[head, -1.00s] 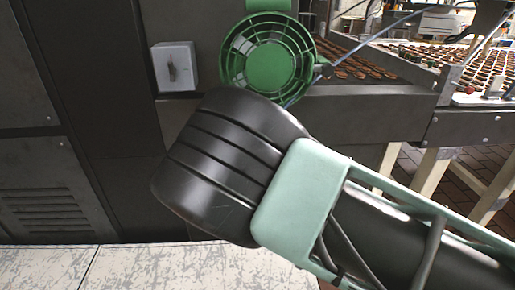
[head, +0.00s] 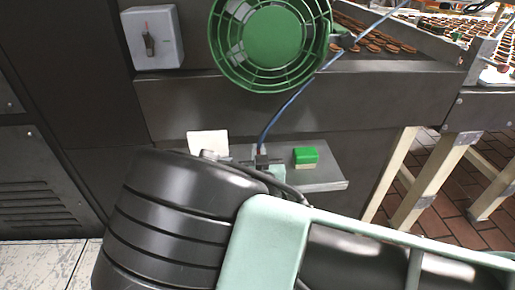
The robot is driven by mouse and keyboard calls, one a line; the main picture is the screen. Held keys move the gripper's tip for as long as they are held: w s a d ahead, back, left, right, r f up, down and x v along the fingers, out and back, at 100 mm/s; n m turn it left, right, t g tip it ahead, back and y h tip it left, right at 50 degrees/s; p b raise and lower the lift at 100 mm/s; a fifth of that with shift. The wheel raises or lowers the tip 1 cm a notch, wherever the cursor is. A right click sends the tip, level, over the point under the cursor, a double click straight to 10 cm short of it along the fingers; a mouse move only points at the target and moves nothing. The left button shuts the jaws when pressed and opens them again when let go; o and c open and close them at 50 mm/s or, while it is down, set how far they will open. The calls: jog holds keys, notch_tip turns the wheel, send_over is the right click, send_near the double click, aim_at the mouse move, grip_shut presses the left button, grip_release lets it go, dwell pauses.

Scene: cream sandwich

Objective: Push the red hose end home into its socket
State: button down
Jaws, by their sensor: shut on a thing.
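A thin blue hose (head: 290,103) runs down from the upper right to a small dark fitting above a grey shelf. I see no clearly red hose end. My gripper (head: 262,161) shows only in small part, as dark and mint pieces at the hose's lower end, behind my own arm. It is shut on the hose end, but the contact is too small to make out. A short grey cylindrical part (head: 210,155) lies left of it, and I cannot tell whether it is the socket. My arm hides the area below.
The grey shelf (head: 325,178) carries a green block (head: 306,155); a white card (head: 208,143) stands left. Above are a green caged fan (head: 272,42) and a grey switch box (head: 153,38). A conveyor with biscuits (head: 380,40) stands upper right, on pale legs (head: 433,180).

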jog(key=shift+f, duration=0.15)
jog(key=c, duration=1.5)
grip_release()
jog(key=shift+r, duration=0.2)
